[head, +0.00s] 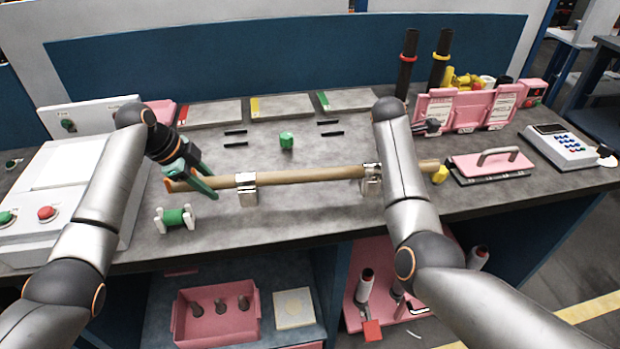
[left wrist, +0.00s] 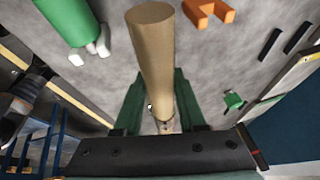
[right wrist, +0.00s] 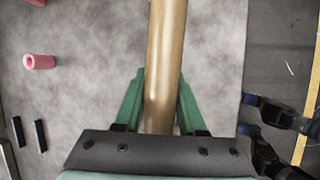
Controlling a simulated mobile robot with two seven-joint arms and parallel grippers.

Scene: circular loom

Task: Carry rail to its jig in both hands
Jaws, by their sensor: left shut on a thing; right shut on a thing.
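The rail (head: 305,176) is a long tan rod lying level above the grey table, left to right across the head view. My left gripper (head: 192,182) is shut on it near its left end. The left wrist view shows the round rail end (left wrist: 152,14) and the rail between the green fingers. My right gripper (right wrist: 160,105) is shut on the rail in the right wrist view; in the head view my right arm hides it. Two metal holders (head: 247,192) (head: 371,182) stand along the rail and overlap it; I cannot tell whether it rests in them.
A green spool on white supports (head: 175,218) stands front left. A small green piece (head: 286,141) and black strips (head: 236,144) lie behind the rail. A pink tool with a grey handle (head: 492,164) and a keypad box (head: 558,146) are at right. The front middle is clear.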

